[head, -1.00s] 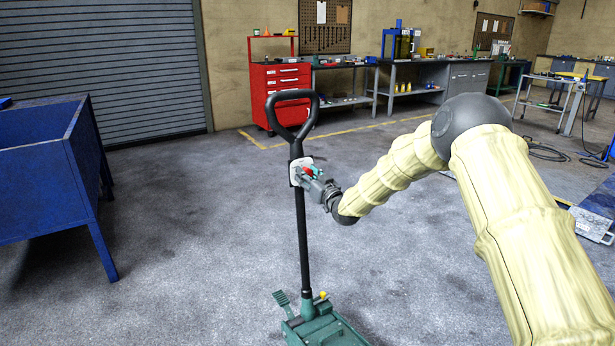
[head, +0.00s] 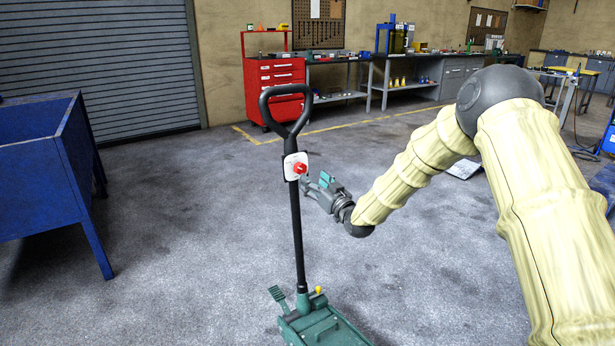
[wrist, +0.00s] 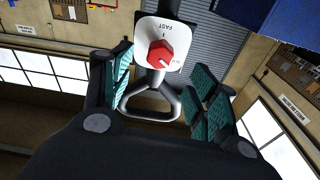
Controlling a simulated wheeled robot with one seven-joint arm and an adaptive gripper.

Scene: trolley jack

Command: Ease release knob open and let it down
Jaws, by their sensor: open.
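The red release knob (head: 300,168) sits on a white plate (head: 291,161) on the black handle shaft of the green trolley jack (head: 322,326). In the wrist view the knob (wrist: 160,53) shows a white pointer line, and the plate reads "FAST", upside down. My gripper (head: 313,181) is open and empty, just right of the knob and apart from it. Its teal-padded fingers (wrist: 165,88) stand wide apart in the wrist view, with the knob beyond them. The jack's handle loop (head: 286,108) is upright at the top of the shaft.
A blue bin on legs (head: 45,165) stands at the left. A red tool cabinet (head: 277,90) and workbenches (head: 415,80) line the back wall. The grey floor (head: 190,240) around the jack is clear.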

